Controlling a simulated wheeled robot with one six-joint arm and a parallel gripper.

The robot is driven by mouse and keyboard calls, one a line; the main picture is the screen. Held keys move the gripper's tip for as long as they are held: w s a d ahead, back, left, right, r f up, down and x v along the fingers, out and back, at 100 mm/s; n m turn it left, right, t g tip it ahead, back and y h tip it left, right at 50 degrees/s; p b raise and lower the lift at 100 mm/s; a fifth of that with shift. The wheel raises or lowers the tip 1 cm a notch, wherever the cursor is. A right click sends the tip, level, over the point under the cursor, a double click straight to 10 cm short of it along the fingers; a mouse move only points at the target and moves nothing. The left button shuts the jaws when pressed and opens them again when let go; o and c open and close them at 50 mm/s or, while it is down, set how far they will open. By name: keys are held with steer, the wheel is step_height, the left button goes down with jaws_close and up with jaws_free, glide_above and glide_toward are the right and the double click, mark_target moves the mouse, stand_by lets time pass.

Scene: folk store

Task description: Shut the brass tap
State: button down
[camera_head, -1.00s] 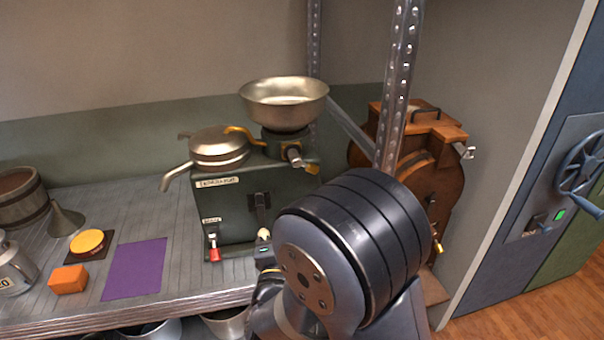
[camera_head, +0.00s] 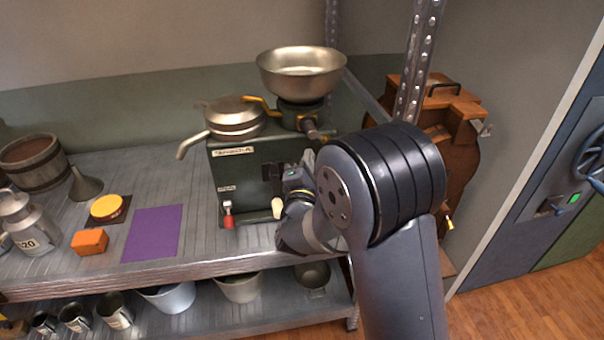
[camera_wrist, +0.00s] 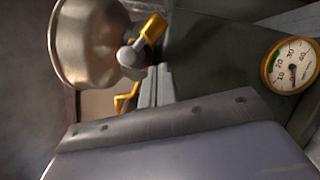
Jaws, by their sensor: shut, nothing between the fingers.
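The dark green separator machine (camera_head: 240,168) stands on the shelf with a metal bowl (camera_head: 300,72) on top. A curved brass-coloured tap lever (camera_head: 262,104) sits below the bowl's left side. In the wrist view, a brass-coloured handle (camera_wrist: 153,27) with a round metal knob sticks out beside the bowl (camera_wrist: 88,45), and a smaller brass piece (camera_wrist: 127,98) shows lower down. I cannot tell which brass part is which across the views. My gripper (camera_head: 301,168) is shut and empty, close to the machine's right front and below the bowl.
A round gauge (camera_wrist: 291,65) is on the machine. A metal post (camera_head: 415,70) and a wooden machine (camera_head: 450,150) stand right. A purple mat (camera_head: 152,232) lies left.

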steer(key=shift+w+d+r, duration=0.3)
steer(key=shift+w+d, duration=0.05)
steer(key=shift+d, duration=0.15)
steer(key=shift+w+d+r, duration=0.3)
steer(key=shift+w+d, duration=0.05)
steer(key=shift+d, duration=0.1)
steer(key=shift+w+d+r, duration=0.1)
steer(key=shift+w+d, duration=0.05)
steer(key=shift+d, duration=0.3)
stand_by(0.5)
steer(key=shift+d+r+b, duration=0.25)
steer(key=shift+d+b, duration=0.05)
steer(key=shift+d, duration=0.05)
steer(key=shift+w+d+r, duration=0.15)
steer(key=shift+d, duration=0.1)
stand_by(0.6)
